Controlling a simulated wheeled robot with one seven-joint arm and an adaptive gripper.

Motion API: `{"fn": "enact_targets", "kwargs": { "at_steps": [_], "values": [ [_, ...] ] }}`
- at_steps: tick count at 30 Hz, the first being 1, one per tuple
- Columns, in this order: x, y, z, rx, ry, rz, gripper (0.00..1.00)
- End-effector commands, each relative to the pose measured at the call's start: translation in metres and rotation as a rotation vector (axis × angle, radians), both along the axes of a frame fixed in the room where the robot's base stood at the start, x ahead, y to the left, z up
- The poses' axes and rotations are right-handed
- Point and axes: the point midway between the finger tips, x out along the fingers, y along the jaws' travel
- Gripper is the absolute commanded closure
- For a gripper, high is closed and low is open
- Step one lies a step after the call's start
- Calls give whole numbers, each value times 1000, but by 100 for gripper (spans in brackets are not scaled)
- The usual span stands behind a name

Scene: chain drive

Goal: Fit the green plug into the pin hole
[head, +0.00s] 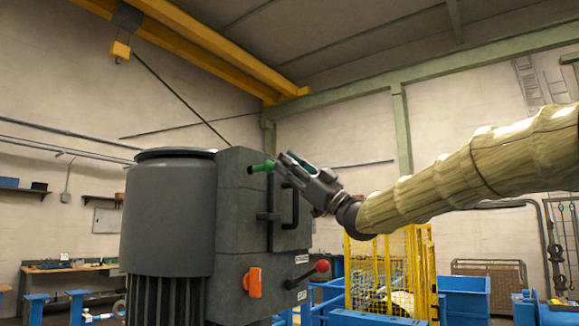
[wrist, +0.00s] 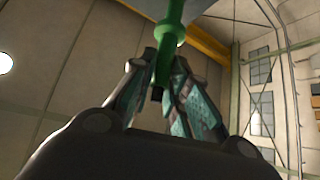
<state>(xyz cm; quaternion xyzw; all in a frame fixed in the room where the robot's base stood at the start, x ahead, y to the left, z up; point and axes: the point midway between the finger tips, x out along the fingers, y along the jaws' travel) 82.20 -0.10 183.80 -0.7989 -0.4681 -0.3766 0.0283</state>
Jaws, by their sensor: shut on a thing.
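The green plug (head: 263,167) is held at the tip of my gripper (head: 280,163) in the head view, pointing left. It shows in front of or beside the upper part of the grey machine housing (head: 238,200); I cannot tell the depth between them. In the wrist view the green plug (wrist: 168,45) runs up out of the top of the picture, with its lower end between the two fingers of my gripper (wrist: 160,75). The fingers are closed on it. I do not see the pin hole in either view.
The machine has a large dark motor drum (head: 167,215), a black door handle (head: 290,208), an orange switch (head: 253,281) and a red-knobbed lever (head: 321,267). A yellow cage (head: 388,270) and blue bins (head: 465,297) stand at right. The air above the machine is free.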

Motion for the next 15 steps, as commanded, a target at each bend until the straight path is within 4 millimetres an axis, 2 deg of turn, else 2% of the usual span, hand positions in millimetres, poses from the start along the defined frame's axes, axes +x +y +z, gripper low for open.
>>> {"fn": "enact_targets", "kwargs": {
  "at_steps": [15],
  "values": [
    [6,8,1,0,0,0,100]
  ]
}}
